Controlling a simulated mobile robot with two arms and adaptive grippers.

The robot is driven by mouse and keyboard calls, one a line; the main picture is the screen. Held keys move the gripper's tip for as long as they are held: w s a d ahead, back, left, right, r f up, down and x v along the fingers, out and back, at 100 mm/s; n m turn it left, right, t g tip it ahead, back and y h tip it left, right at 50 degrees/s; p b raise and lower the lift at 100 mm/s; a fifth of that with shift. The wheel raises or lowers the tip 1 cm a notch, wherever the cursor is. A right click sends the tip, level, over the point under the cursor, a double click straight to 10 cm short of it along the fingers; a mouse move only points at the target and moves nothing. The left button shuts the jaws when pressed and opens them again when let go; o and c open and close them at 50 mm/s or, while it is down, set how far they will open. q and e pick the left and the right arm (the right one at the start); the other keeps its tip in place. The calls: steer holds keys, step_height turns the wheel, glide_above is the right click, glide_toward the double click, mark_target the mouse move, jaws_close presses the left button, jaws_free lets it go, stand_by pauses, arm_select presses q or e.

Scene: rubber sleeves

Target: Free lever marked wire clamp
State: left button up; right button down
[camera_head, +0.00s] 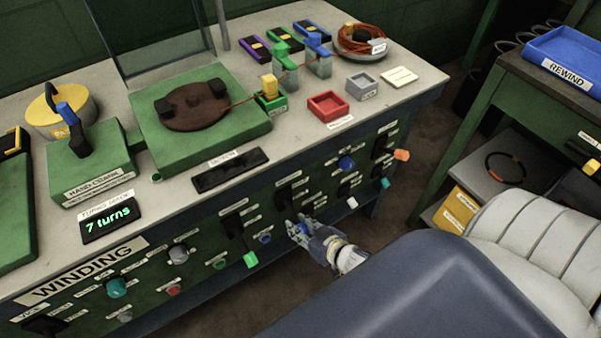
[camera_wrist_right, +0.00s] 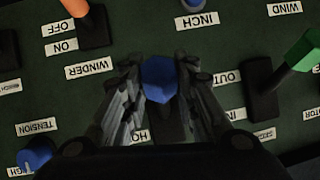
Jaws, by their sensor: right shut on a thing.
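My right gripper (camera_head: 300,230) is at the front panel of the winding bench, shut on a blue lever (camera_wrist_right: 160,80). In the right wrist view the lever's blue end stands between the two fingers (camera_wrist_right: 162,92), and its black mount lies partly hidden below it. Labels beside it are half covered by the fingers; "HO" and "OUT" show in part. I cannot read a "wire clamp" marking in either view. In the head view the blue end is small and mostly enclosed by the gripper. My left gripper is not in view.
A green lever (camera_wrist_right: 303,50) and an orange lever (camera_wrist_right: 76,11) flank the gripper. A blue "INCH" button (camera_wrist_right: 192,4) and a blue tension knob (camera_wrist_right: 36,153) are close by. A white lever (camera_head: 352,202) sticks out of the panel.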

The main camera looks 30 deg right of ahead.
steer(key=c, duration=1.2)
jaws_free()
steer(key=shift+w, duration=0.1)
steer(key=shift+c, duration=0.2)
steer(key=shift+s+d+r, duration=0.1)
steer(key=shift+s+r, duration=0.1)
steer(key=shift+s, duration=0.25)
steer(key=v, duration=1.1)
steer(key=s+d+f+g+h, duration=0.1)
steer(key=s+f, duration=0.1)
steer(key=f, duration=0.5)
steer(key=s+d+f+g, duration=0.1)
steer(key=s+f+g, duration=0.1)
steer(key=f, duration=0.4)
steer(key=s+a+f+n+g+p, duration=0.1)
steer(key=s+f+g, duration=0.3)
steer(key=s+f, duration=0.6)
steer(key=s+a+f+n+g+p, duration=0.1)
steer(key=s+a+f+g, duration=0.3)
steer(key=s+f, duration=0.6)
steer(key=shift+f+n+h, duration=0.4)
steer(key=shift+f, duration=0.05)
